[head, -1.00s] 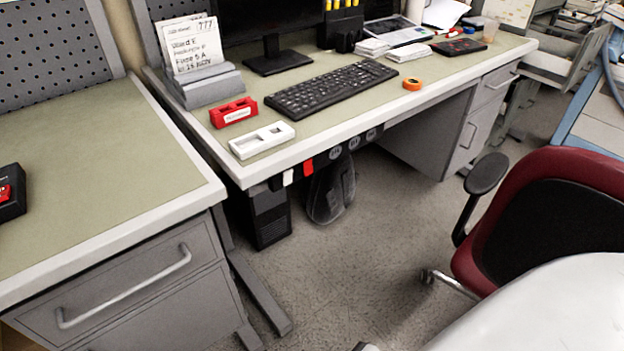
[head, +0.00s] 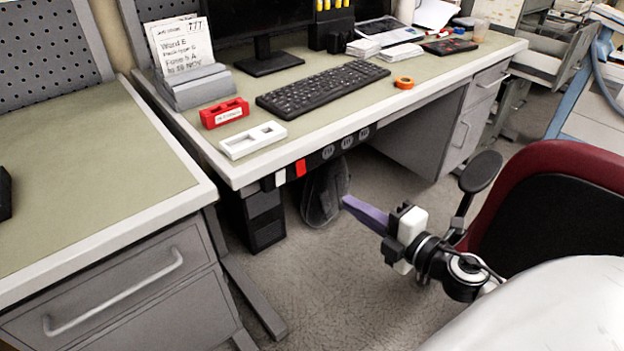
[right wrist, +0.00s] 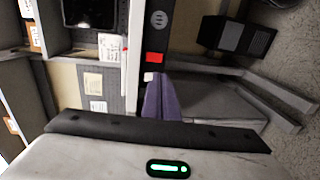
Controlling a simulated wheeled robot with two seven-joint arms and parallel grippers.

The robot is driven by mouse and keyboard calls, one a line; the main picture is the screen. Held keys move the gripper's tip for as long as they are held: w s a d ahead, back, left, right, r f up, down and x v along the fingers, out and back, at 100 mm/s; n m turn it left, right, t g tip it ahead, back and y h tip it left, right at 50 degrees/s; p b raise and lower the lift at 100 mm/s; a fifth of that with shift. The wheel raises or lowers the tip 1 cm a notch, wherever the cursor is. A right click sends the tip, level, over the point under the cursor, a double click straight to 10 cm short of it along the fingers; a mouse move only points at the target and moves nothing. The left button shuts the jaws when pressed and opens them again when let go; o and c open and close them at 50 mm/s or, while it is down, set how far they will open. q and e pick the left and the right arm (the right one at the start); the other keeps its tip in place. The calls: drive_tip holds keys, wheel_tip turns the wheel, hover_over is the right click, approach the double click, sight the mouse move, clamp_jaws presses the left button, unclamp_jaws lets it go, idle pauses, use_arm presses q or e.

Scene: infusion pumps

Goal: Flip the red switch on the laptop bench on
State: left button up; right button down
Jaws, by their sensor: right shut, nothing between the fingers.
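The red switch (head: 301,168) sits on the black strip under the front edge of the laptop bench (head: 330,133), with a white switch (head: 280,177) to its left. The red switch also shows in the right wrist view (right wrist: 154,57), just beyond the fingertips. My right gripper (head: 346,202) is shut and empty, its purple fingers pointing left toward the bench, below and to the right of the red switch and apart from it. In the right wrist view its fingers (right wrist: 153,82) are together. Whether the switch is on cannot be told. My left gripper is out of view.
A red chair (head: 535,165) stands at the right near my right arm. A grey drawer cabinet (head: 120,290) stands at the left. A keyboard (head: 322,87), a red block (head: 224,112) and a white tray (head: 252,140) lie on the bench. Floor in front is open.

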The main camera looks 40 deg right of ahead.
sight(302, 173)
drive_tip(key=w, duration=0.4)
drive_tip(key=w+f+p, duration=0.1)
drive_tip(key=w, duration=0.4)
drive_tip(key=w+a, duration=0.1)
drive_tip(key=w, duration=0.3)
drive_tip(key=shift+w+f, duration=0.35)
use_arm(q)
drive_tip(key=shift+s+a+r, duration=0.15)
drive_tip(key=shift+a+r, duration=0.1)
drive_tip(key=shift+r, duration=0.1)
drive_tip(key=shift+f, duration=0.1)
use_arm(e)
drive_tip(key=shift+f, duration=0.1)
drive_tip(key=shift+w+b, duration=0.2)
drive_tip(key=shift+b, duration=0.45)
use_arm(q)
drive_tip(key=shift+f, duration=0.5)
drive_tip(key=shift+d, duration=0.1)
